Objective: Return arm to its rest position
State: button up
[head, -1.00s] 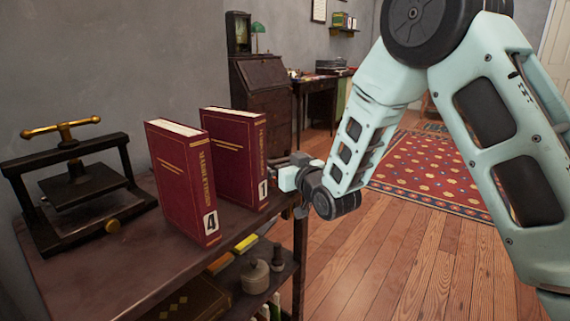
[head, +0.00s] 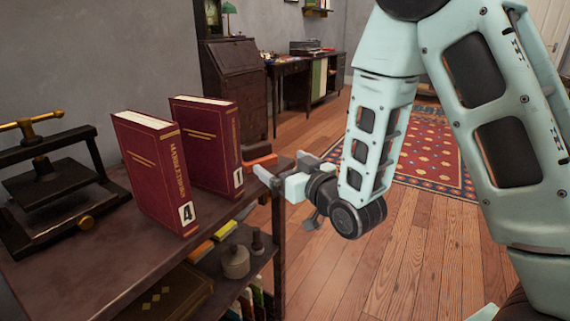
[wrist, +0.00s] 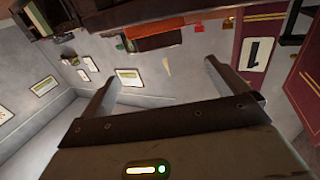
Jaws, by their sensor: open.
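My gripper (head: 268,172) is open and empty at the right end of the dark wooden table (head: 85,262) in the head view. Its two fingers also show spread apart in the wrist view (wrist: 165,85), with nothing between them. It is right of the red book marked 1 (head: 212,145) and apart from it. My arm bends down from the upper right of the head view. The red book marked 4 (head: 150,170) stands upright in front and to the left of book 1.
A black book press (head: 45,178) with a brass handle stands at the table's left. An orange-red block (head: 258,160) lies behind the gripper. Jars (head: 236,262) and books fill the lower shelf. Open wooden floor (head: 400,260) and a patterned rug (head: 430,165) are to the right.

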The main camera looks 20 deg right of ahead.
dwell(0.4)
jog(key=s+d+f+m+g+h, duration=0.2)
jog(key=s+d+f+g+h, duration=0.1)
jog(key=s+d+f+g, duration=0.25)
jog(key=s+d+g+h, duration=0.1)
jog(key=s+d+g, duration=0.3)
jog(key=s+g, duration=0.7)
jog(key=s+a+r+n+g, duration=0.15)
jog(key=s+a+n, duration=0.55)
jog(key=s+a, duration=1)
notch_tip(320, 180, up, 27)
jog(key=w+a+p, duration=0.1)
jog(key=w+p, duration=0.1)
jog(key=p, duration=2.4)
jog(key=shift+w+a+y+p, duration=0.3)
jog(key=shift+w, duration=0.1)
